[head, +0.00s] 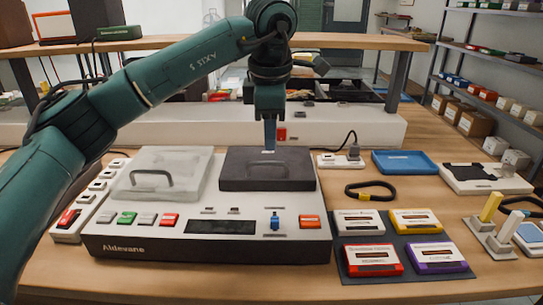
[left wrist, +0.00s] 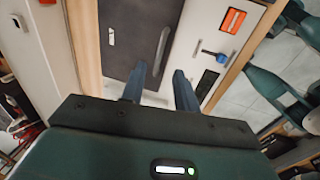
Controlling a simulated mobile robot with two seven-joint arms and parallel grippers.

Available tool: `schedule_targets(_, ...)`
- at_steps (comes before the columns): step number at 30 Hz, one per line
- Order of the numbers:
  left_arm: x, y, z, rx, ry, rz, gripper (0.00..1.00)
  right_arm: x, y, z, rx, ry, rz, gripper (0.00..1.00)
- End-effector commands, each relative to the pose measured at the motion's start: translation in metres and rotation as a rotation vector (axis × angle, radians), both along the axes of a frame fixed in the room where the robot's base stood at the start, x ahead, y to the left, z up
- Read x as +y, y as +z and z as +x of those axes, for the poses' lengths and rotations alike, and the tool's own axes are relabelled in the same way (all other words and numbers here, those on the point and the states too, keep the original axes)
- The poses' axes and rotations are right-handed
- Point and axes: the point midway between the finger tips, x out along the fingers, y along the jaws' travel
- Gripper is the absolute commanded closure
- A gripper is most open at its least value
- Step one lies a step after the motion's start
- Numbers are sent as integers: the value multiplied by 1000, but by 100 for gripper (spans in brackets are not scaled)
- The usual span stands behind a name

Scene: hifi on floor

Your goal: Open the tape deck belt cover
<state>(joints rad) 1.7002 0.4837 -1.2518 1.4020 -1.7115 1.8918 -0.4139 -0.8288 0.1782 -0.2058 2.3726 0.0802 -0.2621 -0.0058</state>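The tape deck (head: 210,252) is a pale unit with a dark front. A dark grey cover (head: 250,170), which looks like the belt cover, lies flat and shut on its right half. My left gripper (head: 269,140) points down over the far part of this cover. In the left wrist view, the two fingers of my left gripper (left wrist: 159,84) stand apart with nothing between them. The dark cover (left wrist: 128,45) there shows a raised bar (left wrist: 162,48) near its edge, just beyond the fingers. Contact cannot be told. My right gripper is not in view.
A clear lid (head: 160,160) with a handle covers the deck's left half. Right of the deck lie a black belt loop (head: 371,188), a blue tray (head: 404,162) and several cassettes on a dark mat (head: 405,224). A raised shelf (head: 350,41) runs behind.

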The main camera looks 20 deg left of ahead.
Motion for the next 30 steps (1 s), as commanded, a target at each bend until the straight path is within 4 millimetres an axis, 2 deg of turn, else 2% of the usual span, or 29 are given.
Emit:
schedule_targets(1, 1, -13, 2, 2, -1, 0, 69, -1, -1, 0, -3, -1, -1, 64)
schedule_targets(3, 1, -25, 4, 2, -1, 0, 69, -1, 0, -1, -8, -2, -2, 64)
schedule_targets(10, 3, -53, 10, 0, 0, -1, 69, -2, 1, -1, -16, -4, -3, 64)
schedule_targets(22, 3, -58, 11, -1, -1, -1, 70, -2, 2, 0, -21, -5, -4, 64)
schedule_targets(30, 3, -58, 11, -1, -1, -1, 92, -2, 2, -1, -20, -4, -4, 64)
